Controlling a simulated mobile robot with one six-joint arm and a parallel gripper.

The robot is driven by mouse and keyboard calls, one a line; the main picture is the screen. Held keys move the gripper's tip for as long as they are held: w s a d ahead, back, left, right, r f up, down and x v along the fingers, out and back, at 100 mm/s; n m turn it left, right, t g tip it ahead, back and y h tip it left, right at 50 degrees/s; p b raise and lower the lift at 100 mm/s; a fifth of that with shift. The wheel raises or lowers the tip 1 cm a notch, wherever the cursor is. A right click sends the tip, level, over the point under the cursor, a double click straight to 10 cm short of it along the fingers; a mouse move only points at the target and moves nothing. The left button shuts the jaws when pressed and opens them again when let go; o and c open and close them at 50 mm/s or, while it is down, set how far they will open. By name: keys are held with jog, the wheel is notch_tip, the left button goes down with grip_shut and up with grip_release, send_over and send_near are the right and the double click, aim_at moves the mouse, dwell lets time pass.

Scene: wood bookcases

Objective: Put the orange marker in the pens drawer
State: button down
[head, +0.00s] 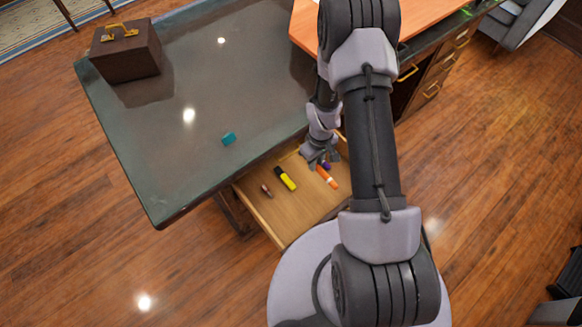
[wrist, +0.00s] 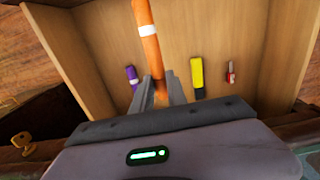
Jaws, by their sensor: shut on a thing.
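The orange marker (head: 327,177) with a white band is held at my gripper (head: 322,158), over the open drawer (head: 285,218). In the wrist view, the orange marker (wrist: 148,35) extends away from between the two fingers of my gripper (wrist: 158,88), which are shut on its near end. The light wood drawer (wrist: 225,25) lies beneath it. Inside the drawer are a yellow marker (head: 285,179) with a black end, a purple marker (head: 325,165) and a small red item (head: 266,190). I cannot tell whether the orange marker touches the drawer floor.
The dark desk top (head: 180,90) overhangs the back of the drawer. The drawer's front left floor is bare. A gold key-like piece (wrist: 22,143) shows at lower left.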

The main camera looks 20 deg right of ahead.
aim_at(313, 180)
notch_tip(313, 180, down, 10)
jog(key=b, duration=0.3)
jog(key=shift+r+b, duration=0.15)
jog(key=shift+b, duration=0.15)
jog(key=shift+r, duration=0.2)
jog(key=shift+f, duration=0.15)
jog(key=c, duration=1.3)
grip_release()
